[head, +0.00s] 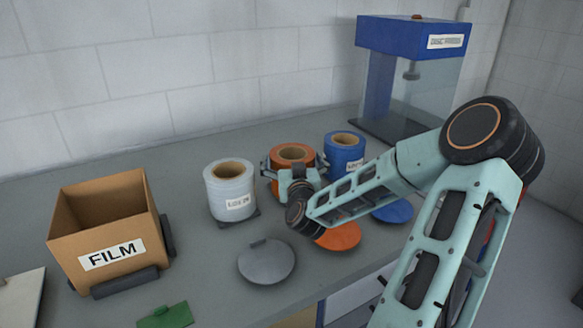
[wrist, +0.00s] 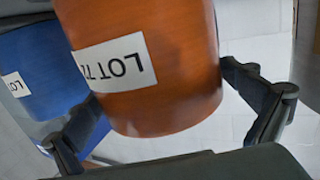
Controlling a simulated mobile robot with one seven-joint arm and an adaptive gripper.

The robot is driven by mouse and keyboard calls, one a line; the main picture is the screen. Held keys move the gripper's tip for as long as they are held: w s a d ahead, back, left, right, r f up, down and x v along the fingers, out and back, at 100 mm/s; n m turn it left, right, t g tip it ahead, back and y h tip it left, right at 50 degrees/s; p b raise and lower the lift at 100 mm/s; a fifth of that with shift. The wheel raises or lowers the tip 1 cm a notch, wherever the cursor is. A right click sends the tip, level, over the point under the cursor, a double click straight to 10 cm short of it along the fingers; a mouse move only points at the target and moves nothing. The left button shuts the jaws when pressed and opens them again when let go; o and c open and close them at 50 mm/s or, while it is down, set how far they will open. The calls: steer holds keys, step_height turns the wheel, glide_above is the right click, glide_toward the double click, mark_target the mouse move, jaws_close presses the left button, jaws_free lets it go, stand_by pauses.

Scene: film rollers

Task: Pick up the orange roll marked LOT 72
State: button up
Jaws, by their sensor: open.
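The orange roll (head: 291,152) stands upright on the bench between a white roll and a blue roll. In the wrist view the orange roll (wrist: 180,80) fills the middle, and its white label reads LOT 72 upside down. My gripper (head: 293,167) is open at the orange roll, with one finger on each side of it. The wrist view shows the fingers of my gripper (wrist: 162,88) left and right of the roll's near end. I cannot tell whether either finger touches it. My wrist hides the roll's lower front in the head view.
The white roll (head: 229,193) stands to the left, and the blue roll (head: 344,151) stands close on the right. A cardboard box marked FILM (head: 108,225) is at the left. Grey (head: 267,262), orange (head: 340,237) and blue (head: 393,211) discs lie in front. A blue-topped machine (head: 410,40) stands behind.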

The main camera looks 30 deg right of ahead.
steer(key=shift+c, duration=0.3)
steer(key=c, duration=1.8)
steer(key=shift+r, duration=0.2)
steer(key=shift+c, duration=0.6)
steer(key=shift+w+r, duration=0.1)
steer(key=shift+r, duration=0.05)
step_height(320, 180, up, 10)
steer(key=p, duration=0.3)
